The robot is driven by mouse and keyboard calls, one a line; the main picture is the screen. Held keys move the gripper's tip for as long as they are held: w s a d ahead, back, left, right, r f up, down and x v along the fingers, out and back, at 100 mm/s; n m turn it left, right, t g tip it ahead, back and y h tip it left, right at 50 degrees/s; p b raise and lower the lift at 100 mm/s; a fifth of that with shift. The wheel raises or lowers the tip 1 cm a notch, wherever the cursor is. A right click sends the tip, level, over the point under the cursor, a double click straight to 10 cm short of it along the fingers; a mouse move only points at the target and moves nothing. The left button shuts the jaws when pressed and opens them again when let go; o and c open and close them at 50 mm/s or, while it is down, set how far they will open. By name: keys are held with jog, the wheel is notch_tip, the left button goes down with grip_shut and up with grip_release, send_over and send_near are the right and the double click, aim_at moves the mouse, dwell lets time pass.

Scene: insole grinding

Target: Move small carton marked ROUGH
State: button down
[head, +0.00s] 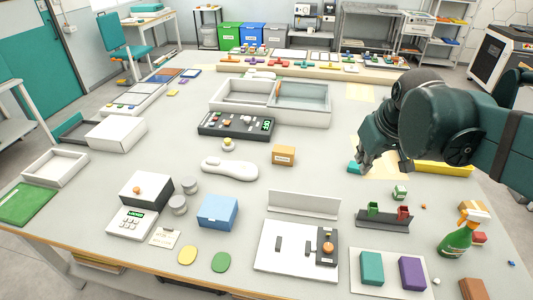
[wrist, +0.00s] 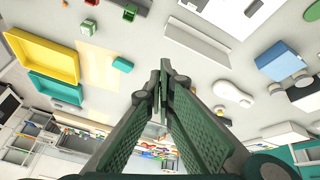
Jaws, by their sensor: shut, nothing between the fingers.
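A small orange-brown carton (head: 284,155) with a pale label stands on the table near the middle in the head view. Its print is too small to read, so I cannot confirm that it says ROUGH. I cannot make it out in the wrist view. My gripper (head: 366,160) is right of the carton and apart from it, over the right half of the table. In the wrist view my gripper's fingers (wrist: 160,72) meet at the tips with nothing between them.
A yellow tray (head: 445,168) and a teal tray (wrist: 55,88) are near my gripper. A white rounded device (head: 230,168) lies left of the carton, and a black control panel (head: 236,125) behind it. Bare table lies between carton and gripper. A green spray bottle (head: 457,238) stands at right.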

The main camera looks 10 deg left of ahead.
jog(key=w+a+f+n+g+p, duration=0.1)
jog(key=w+a+n+p, duration=0.15)
jog(key=w+a, duration=0.75)
jog(key=w+a+f+n+g+p, duration=0.15)
jog(key=w+a+n, duration=0.4)
jog(key=w, duration=0.85)
jog(key=w+a+f+n+g, duration=0.1)
jog(key=w+a+f, duration=0.3)
jog(key=a+f, duration=0.2)
jog(key=w+a+f+n+p, duration=0.1)
jog(key=w+a+f+n, duration=0.1)
jog(key=w+a+f, duration=0.2)
jog(key=w+a+f+n+g+p, duration=0.1)
jog(key=w+a+f+n, duration=0.1)
jog(key=w+a+f, duration=0.3)
jog(key=shift+a+f+g+h, duration=0.35)
jog(key=shift+a+f, duration=2)
jog(key=shift+a, duration=1.5)
